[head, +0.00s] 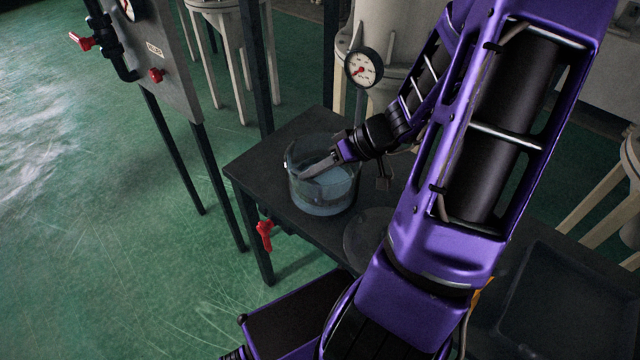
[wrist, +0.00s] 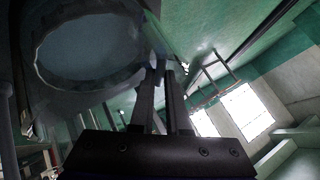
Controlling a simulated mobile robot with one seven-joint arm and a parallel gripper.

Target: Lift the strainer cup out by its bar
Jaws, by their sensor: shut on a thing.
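A clear, bluish round bowl (head: 322,205) stands upright on the dark table in the head view. Inside it a greyish, see-through form, seemingly the strainer cup, is hard to tell from the bowl wall. My gripper (head: 303,172) reaches in from the right, its fingers slanting down across the bowl's mouth. In the wrist view my gripper (wrist: 167,74) has its fingers close together, shut on the strainer cup's thin bar, which the fingertips hide. A large round rim with a bluish inside (wrist: 88,48) fills the upper left there. Whether the cup is raised at all cannot be told.
The dark table (head: 262,165) has bare room left of the bowl. A dark round disc (head: 370,236) lies to the bowl's right front. A pressure gauge (head: 363,68) and pale tank stand behind. A red valve handle (head: 265,234) hangs at the table's front. A dark tray (head: 560,300) is at right.

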